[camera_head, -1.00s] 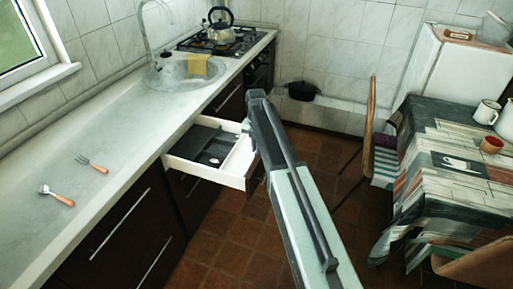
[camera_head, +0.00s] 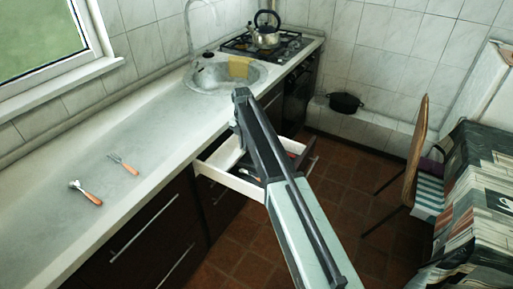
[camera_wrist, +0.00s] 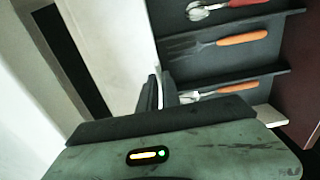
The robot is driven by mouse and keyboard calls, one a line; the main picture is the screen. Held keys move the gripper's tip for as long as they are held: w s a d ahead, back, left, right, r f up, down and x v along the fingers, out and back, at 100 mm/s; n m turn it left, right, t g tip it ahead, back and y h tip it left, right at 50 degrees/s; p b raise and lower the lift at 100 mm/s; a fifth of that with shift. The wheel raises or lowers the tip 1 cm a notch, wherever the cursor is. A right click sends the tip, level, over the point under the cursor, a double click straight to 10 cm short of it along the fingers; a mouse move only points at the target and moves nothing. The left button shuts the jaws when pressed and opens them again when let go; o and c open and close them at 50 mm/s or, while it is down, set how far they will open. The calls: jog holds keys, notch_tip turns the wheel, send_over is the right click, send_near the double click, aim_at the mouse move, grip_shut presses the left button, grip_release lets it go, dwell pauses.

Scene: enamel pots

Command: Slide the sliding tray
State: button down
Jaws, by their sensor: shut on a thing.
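The open drawer (camera_head: 245,187) sticks out from under the counter, with white walls and a dark front. The sliding tray (camera_head: 226,152) is a pale piece in its left, rear part. In the wrist view the tray (camera_wrist: 112,45) fills the left side, pale with a dark slot. My gripper (camera_wrist: 158,92) is shut on the tray's edge, with a finger on either side. In the head view my arm covers most of the gripper and the middle of the drawer.
In the drawer, dark compartments hold cutlery with orange and red handles, such as a fork (camera_wrist: 228,40). A fork (camera_head: 123,164) and a spoon (camera_head: 85,193) lie on the counter (camera_head: 60,235). A chair (camera_head: 418,160) and table (camera_head: 485,200) stand at right.

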jog(key=shift+w+a, duration=0.5)
jog(key=shift+a, duration=0.25)
jog(key=c, duration=1.8)
grip_release()
jog(key=shift+c, duration=0.2)
notch_tip(320, 180, up, 8)
jog(key=p, duration=0.7)
jog(key=shift+p, duration=0.4)
